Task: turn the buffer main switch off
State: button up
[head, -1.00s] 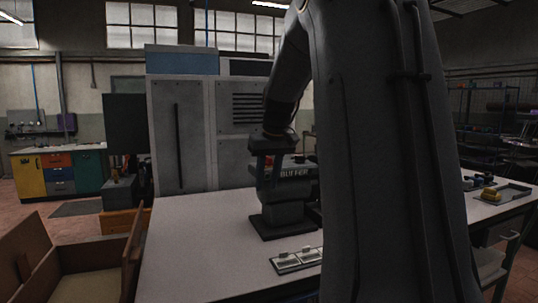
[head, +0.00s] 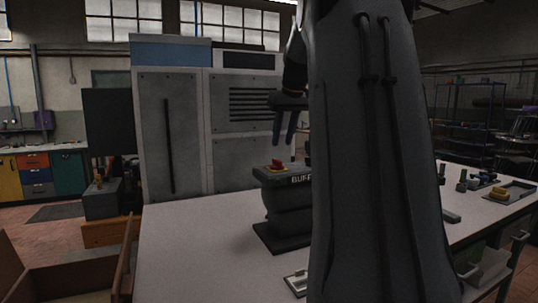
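The dark buffer (head: 287,219) stands on the light table, its right side hidden behind my arm. Its label shows only in part. A red switch or knob (head: 277,163) on a yellow plate sits on top of it; I cannot tell its setting. My gripper (head: 283,143) points down, with its two fingers apart and nothing between them. In the picture its tips are just above the red knob, with a gap. I cannot tell how far they are from it in depth.
A panel with light switches (head: 296,284) lies at the front of the table (head: 190,245), partly hidden by my arm. A tray with a yellow item (head: 500,194) is at the right. A tall grey cabinet (head: 170,130) stands behind. The table's left part is clear.

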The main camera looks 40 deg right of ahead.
aim_at(277, 160)
jog(key=p+x, duration=0.1)
jog(key=x, duration=0.3)
jog(key=p+x, duration=0.1)
jog(key=x, duration=0.3)
jog(key=shift+w+r, duration=0.15)
jog(key=shift+w, duration=0.05)
grip_shut()
